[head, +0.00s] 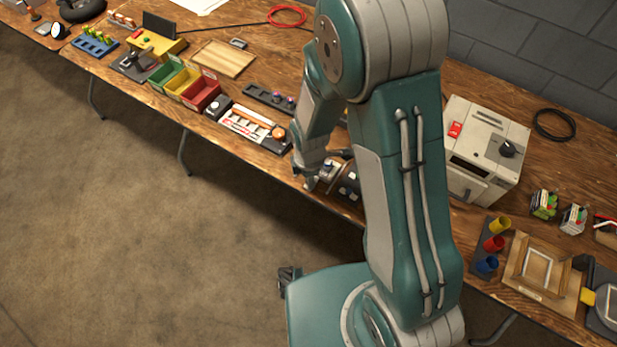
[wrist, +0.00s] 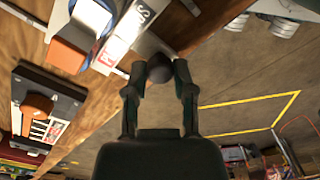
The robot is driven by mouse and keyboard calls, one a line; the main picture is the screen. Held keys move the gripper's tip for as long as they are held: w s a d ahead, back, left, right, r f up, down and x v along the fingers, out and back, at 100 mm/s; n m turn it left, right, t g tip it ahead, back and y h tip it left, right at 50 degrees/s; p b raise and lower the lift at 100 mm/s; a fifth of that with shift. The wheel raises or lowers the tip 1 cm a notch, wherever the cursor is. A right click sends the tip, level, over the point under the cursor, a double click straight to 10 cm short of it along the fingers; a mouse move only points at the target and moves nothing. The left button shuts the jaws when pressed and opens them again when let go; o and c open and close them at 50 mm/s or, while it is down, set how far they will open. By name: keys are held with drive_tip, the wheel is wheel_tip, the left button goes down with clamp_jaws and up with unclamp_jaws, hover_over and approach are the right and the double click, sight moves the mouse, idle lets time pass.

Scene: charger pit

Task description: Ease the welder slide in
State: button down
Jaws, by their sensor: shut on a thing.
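My gripper (wrist: 158,74) is shut on a round black knob (wrist: 159,65) in the wrist view, with one finger on each side of it. The knob is beside a metal fixture (wrist: 143,20) at the table edge, which carries a white and red label and appears to be the welder slide. How far in the slide sits cannot be told. In the head view my arm comes down at the table's front edge, and the knob and fingertips are not clear there.
A black panel with an orange knob (wrist: 40,108) lies left of the fixture and also shows in the head view (head: 255,127). A grey machine (head: 484,150) with a red switch stands right of my arm. Open floor (head: 120,220) lies before the wooden table.

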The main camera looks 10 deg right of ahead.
drive_tip(key=w+d, duration=0.4)
drive_tip(key=w, duration=0.1)
drive_tip(key=w+d, duration=0.2)
drive_tip(key=w, duration=0.1)
drive_tip(key=shift+w+d, duration=0.15)
drive_tip(key=shift+d, duration=0.05)
drive_tip(key=shift+c, duration=2.2)
unclamp_jaws()
drive_tip(key=shift+w, duration=0.1)
drive_tip(key=shift+d, duration=0.2)
drive_tip(key=shift+a, duration=0.1)
drive_tip(key=shift+a+r, duration=0.1)
drive_tip(key=shift+r, duration=0.45)
wheel_tip(320, 180, up, 11)
drive_tip(key=shift+f, duration=0.15)
